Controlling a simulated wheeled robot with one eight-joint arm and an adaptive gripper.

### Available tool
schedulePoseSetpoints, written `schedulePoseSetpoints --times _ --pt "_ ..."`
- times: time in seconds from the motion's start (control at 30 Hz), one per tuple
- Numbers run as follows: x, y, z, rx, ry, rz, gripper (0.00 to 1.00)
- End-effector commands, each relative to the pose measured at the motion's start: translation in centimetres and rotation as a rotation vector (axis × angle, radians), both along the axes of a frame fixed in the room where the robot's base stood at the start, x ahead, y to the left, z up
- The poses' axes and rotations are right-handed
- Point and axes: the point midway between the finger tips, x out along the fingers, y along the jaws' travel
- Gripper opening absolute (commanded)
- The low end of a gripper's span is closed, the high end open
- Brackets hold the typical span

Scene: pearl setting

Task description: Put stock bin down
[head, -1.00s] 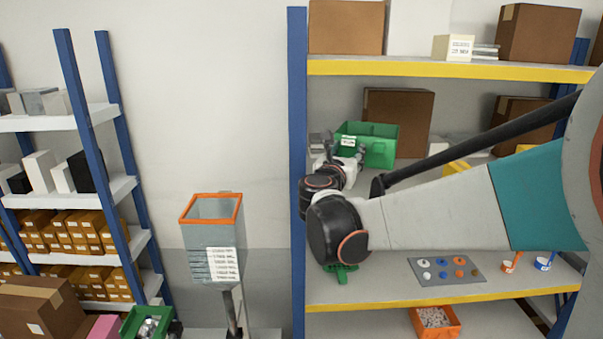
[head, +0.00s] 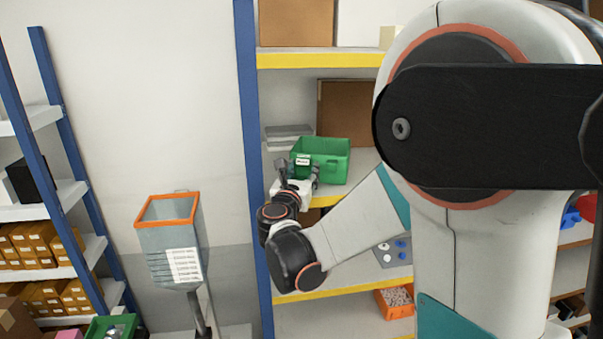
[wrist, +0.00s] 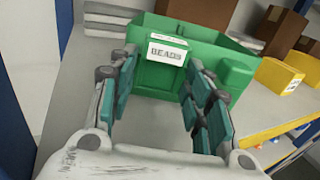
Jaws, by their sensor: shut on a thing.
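The stock bin is a green open bin (head: 335,160) with a white label. In the wrist view the same bin (wrist: 222,66) shows its label, which reads "BEADS". It is upright at the level of the middle shelf (wrist: 75,95) of the rack; whether its base touches the shelf I cannot tell. My gripper (head: 298,172) is at the bin's front. In the wrist view the teal-padded fingers of my gripper (wrist: 158,88) stand on either side of the bin's labelled front part, shut on it. The bin's inside is mostly hidden.
A brown box (head: 345,110) stands behind the bin. Grey flat items (wrist: 105,18) lie at its left, and yellow bins (wrist: 278,76) stand at its right. The blue rack post (head: 250,170) is left of my arm. A grey hopper with orange rim (head: 170,235) stands further left.

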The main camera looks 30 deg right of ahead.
Motion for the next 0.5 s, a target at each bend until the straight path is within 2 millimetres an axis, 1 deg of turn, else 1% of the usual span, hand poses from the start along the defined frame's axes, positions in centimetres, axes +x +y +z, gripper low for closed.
schedulePoseSetpoints --times 0.07,0.1,0.17,0.2,0.5 --pt "0.01 0.0 -0.29 0.0 0.0 0.0 0.2" --pt "0.01 0.0 -0.33 0.0 0.0 0.0 0.47" --pt "0.01 0.0 -0.24 0.0 0.0 0.0 0.61" --pt "0.01 0.0 -0.22 0.0 0.0 0.0 0.65" --pt "0.01 0.0 -0.19 0.0 0.0 0.0 0.65"
